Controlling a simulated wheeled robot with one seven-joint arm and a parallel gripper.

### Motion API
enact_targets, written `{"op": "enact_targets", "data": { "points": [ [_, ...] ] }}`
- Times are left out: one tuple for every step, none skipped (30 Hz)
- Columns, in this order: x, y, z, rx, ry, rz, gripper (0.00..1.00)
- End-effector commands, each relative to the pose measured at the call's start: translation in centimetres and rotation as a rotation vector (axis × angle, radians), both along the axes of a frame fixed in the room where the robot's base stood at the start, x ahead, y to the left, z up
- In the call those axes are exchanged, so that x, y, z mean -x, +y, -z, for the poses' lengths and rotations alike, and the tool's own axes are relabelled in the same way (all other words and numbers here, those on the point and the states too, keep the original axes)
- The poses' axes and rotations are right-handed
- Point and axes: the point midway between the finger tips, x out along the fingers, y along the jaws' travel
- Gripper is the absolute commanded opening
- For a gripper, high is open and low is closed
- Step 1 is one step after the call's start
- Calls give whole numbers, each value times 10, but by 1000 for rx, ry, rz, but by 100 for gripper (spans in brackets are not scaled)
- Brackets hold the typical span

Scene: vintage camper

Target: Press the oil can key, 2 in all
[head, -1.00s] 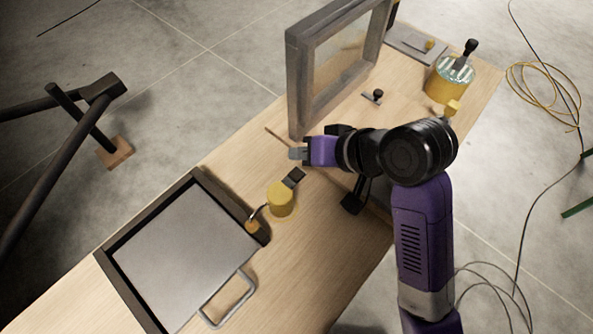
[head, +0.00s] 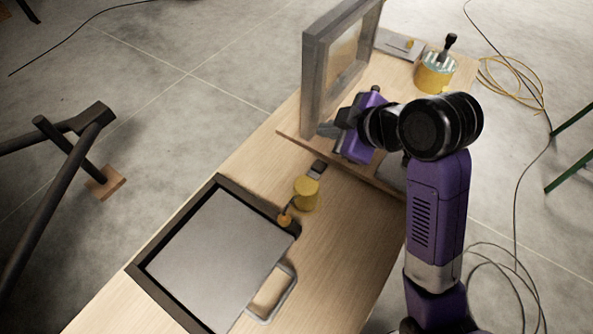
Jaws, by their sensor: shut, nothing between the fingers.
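The oil can (head: 306,193) is a small yellow cylinder standing on the wooden bench, with a thin spout ending in an orange-yellow tip (head: 285,219) at lower left. Its dark key (head: 317,169) sticks out at the upper right of the can; whether it is pressed down cannot be told. My gripper (head: 325,130) is shut and empty, above and beyond the key in the picture, apart from it. It is near the foot of the grey frame, and my wrist hides part of the bench behind it.
A dark-rimmed tray (head: 150,283) with a grey panel and a metal handle (head: 281,297) lies at lower left. An upright grey frame (head: 314,85) stands beyond my gripper. A yellow pot with a teal top and black knob (head: 436,75) stands at the far end. Bare bench lies right of the can.

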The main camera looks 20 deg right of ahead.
Motion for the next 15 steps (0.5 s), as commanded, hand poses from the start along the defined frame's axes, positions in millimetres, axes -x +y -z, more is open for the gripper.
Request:
{"op": "enact_targets", "data": {
  "points": [
    [1,-2,0,36,-9,-28,0],
    [1,-2,0,55,-14,-45,0],
    [1,-2,0,77,-18,-64,0],
    [1,-2,0,90,-22,-76,0],
    [1,-2,0,99,-24,-86,0],
    [1,-2,1,109,-27,-97,0],
    [1,-2,1,114,-29,-103,0],
    [1,-2,1,118,-30,-106,0],
    [1,-2,1,121,-31,-109,0],
    [1,-2,1,122,-31,-110,0],
    [1,-2,1,122,-31,-110,0],
    [1,-2,1,122,-31,-110,0],
    [1,-2,1,121,-31,-110,0],
    [1,-2,1,121,-31,-110,0],
    [1,-2,1,121,-31,-110,0]
  ]
}}
